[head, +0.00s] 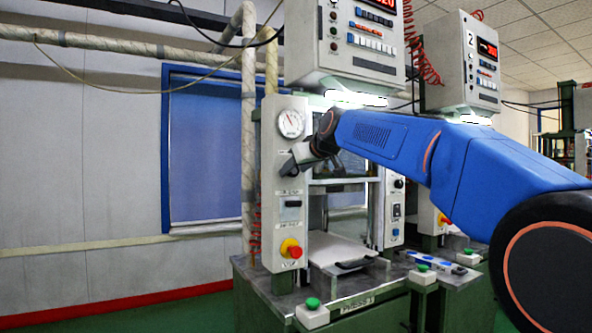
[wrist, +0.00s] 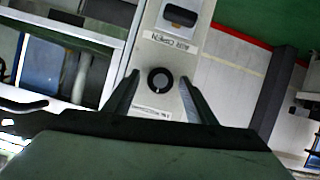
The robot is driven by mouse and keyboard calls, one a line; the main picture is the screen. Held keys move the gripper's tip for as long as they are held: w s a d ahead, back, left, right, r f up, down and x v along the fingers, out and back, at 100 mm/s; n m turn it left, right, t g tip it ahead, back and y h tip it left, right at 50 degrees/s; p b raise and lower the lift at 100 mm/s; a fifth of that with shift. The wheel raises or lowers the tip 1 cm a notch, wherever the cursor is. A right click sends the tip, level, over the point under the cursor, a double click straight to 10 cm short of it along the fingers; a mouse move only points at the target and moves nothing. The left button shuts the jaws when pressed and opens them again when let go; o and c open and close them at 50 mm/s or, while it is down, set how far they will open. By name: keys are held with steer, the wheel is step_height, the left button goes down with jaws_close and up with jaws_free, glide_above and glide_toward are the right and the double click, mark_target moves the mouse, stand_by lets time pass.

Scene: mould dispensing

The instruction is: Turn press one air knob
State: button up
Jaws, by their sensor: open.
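The air knob (wrist: 160,80) is a round black knob with a pale pointer mark, set on a white panel in the wrist view. It lies between the two fingertips of my gripper (wrist: 158,78). The fingers are apart, with a visible gap on each side of the knob. In the head view, my gripper (head: 298,160) is at the white front panel (head: 272,160) of press 1, below the round gauge (head: 291,123). The knob is hidden behind it there.
Below the gripper on the panel are a black switch (head: 293,204) and a red emergency button (head: 290,248) on yellow. Green buttons (head: 312,304) stand on the press table. A control box (head: 350,45) hangs above my arm. A second press stands to the right.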

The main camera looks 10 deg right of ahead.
steer(key=c, duration=1)
steer(key=shift+c, duration=0.2)
steer(key=shift+m, duration=0.3)
steer(key=shift+w+d+m+y, duration=0.1)
steer(key=shift+d+m+y, duration=0.05)
steer(key=shift+m+y, duration=1.15)
steer(key=shift+m, duration=0.4)
steer(key=shift+g, duration=0.3)
